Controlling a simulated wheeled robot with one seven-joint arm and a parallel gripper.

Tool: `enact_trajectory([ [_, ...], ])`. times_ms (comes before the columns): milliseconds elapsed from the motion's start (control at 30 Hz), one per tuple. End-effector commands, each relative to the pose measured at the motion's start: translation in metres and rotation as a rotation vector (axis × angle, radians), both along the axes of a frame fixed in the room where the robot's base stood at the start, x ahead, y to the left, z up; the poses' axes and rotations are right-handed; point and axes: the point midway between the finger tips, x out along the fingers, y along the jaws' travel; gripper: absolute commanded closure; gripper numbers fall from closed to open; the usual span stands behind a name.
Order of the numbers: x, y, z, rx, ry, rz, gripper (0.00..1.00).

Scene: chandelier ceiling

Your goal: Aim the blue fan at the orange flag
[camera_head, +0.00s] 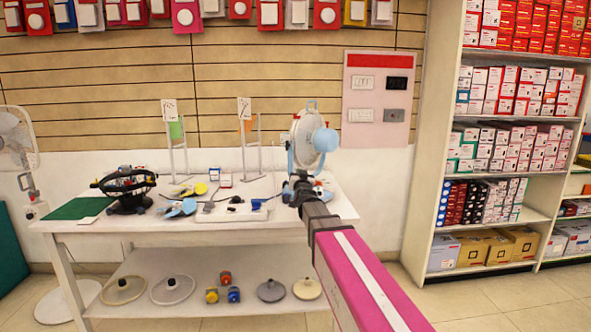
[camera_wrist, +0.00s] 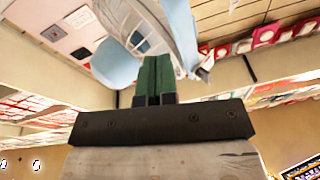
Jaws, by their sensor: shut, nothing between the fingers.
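The blue fan (camera_head: 303,134) stands at the right end of the white table, with its pale rounded housing on the right side and its cage to the left. The orange flag (camera_head: 249,126) hangs from a white stand left of the fan. My gripper (camera_head: 299,184) is in front of the fan's lower part and hides some of its base. In the wrist view my gripper's green fingers (camera_wrist: 155,78) are together, with nothing between them. The fan's light blue housing (camera_wrist: 114,63) shows just beyond them; I cannot tell whether they touch it.
A green flag (camera_head: 176,129) hangs on another stand to the left. The white table (camera_head: 165,227) also holds a black caged device (camera_head: 128,188), a green mat (camera_head: 77,209) and small parts. A shelf unit (camera_head: 450,140) stands at the right. Open floor (camera_head: 480,300) lies before it.

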Motion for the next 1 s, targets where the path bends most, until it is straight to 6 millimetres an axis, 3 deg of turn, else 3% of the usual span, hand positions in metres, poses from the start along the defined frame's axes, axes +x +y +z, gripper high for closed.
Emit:
enact_trajectory([
  [33, 0.007, -0.016, -0.008, 0.062, 0.064, 0.001, 1.00],
  [200, 0.019, -0.054, -0.037, 0.335, 0.312, 0.062, 1.00],
  [400, 0.016, -0.079, -0.051, 0.687, 0.568, 0.239, 1.00],
  [533, 0.005, -0.088, -0.041, 0.894, 0.690, 0.414, 1.00],
  [700, -0.016, -0.099, -0.011, 1.090, 0.783, 0.665, 1.00],
  [833, -0.030, -0.107, 0.008, 1.163, 0.812, 0.807, 1.00],
  [1000, -0.036, -0.109, 0.019, 1.194, 0.822, 0.881, 1.00],
])
